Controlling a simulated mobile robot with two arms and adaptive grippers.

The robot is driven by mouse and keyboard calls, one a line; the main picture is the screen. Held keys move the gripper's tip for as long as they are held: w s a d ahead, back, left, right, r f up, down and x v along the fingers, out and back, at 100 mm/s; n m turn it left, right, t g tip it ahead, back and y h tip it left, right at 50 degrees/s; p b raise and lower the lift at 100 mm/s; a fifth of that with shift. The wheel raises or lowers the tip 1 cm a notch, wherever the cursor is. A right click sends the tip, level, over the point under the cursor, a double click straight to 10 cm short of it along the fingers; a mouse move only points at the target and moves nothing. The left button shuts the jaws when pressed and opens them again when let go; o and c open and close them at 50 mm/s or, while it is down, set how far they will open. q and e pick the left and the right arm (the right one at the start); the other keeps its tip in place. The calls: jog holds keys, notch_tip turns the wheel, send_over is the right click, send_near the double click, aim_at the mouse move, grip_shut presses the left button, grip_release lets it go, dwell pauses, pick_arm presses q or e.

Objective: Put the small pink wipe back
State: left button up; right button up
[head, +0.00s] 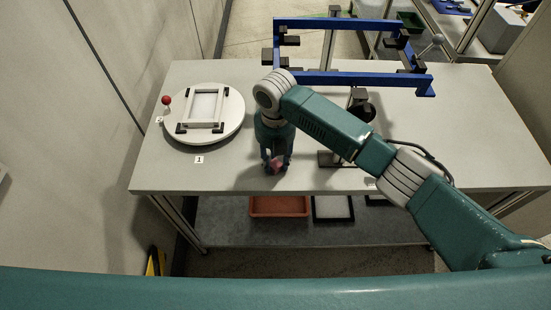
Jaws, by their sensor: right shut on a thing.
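The small pink wipe (277,163) is between the fingers of my right gripper (275,165), over the front middle of the grey table (230,180). My right gripper is shut on the wipe and points down close to the table top; I cannot tell whether the wipe touches the table. The fingers hide part of the wipe. My left gripper is not in view.
A white round turntable (236,112) with a framed plate (203,105) and a red knob (166,100) stands at the left. A blue frame (350,78) stands at the back right. An orange tray (279,206) is on the shelf below.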

aim_at(275, 163)
jog(key=shift+f, duration=0.2)
jog(key=o, duration=1.1)
jog(key=shift+r, duration=0.1)
jog(key=shift+r, duration=0.25)
notch_tip(275, 163, up, 12)
jog(key=b, duration=0.2)
jog(key=shift+f, duration=0.15)
